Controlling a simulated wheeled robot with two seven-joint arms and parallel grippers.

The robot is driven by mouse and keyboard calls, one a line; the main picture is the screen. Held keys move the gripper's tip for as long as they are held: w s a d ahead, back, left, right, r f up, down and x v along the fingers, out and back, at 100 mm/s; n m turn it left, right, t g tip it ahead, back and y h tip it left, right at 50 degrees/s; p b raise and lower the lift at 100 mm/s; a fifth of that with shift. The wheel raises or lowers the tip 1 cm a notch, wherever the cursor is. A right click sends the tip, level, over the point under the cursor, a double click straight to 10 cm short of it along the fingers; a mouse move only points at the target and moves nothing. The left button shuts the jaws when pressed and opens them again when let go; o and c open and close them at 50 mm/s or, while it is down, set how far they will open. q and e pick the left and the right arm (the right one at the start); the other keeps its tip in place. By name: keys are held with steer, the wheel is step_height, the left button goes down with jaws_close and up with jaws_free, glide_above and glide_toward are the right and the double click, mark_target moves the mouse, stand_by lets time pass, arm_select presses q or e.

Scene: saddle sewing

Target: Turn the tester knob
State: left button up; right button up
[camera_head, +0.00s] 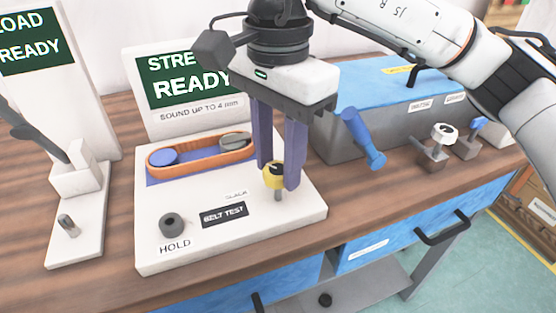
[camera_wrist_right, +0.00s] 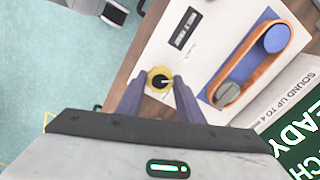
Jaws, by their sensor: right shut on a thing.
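The white belt tester (camera_head: 280,222) stands on the wooden bench, with a "BELT TEST" label on its face. Its yellow knob (camera_head: 271,182) with a dark top is near the tester's right side. My right gripper (camera_head: 281,176) points down with its two purple fingers on either side of the knob, shut on it. The yellow knob (camera_wrist_right: 155,83) also shows between the fingertips (camera_wrist_right: 158,86) in the right wrist view. An orange belt (camera_head: 203,164) loops around a blue and a grey pulley. My left gripper is not in view.
A dark round knob (camera_head: 173,223) sits by the word HOLD. A screen (camera_head: 190,78) reading READY stands behind the tester. A white load stand (camera_head: 85,235) is at the left. A grey-blue box (camera_head: 350,110), a blue-handled tool (camera_head: 363,138) and small clamps (camera_head: 435,148) are at the right.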

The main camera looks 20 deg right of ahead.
mark_target(278, 169)
steer(key=shift+r+n, duration=0.1)
steer(key=shift+n, duration=1.6)
steer(key=o, duration=1.1)
steer(key=shift+c, duration=0.2)
step_height(278, 169, up, 10)
steer(key=p, duration=0.2)
steer(key=shift+r, duration=0.15)
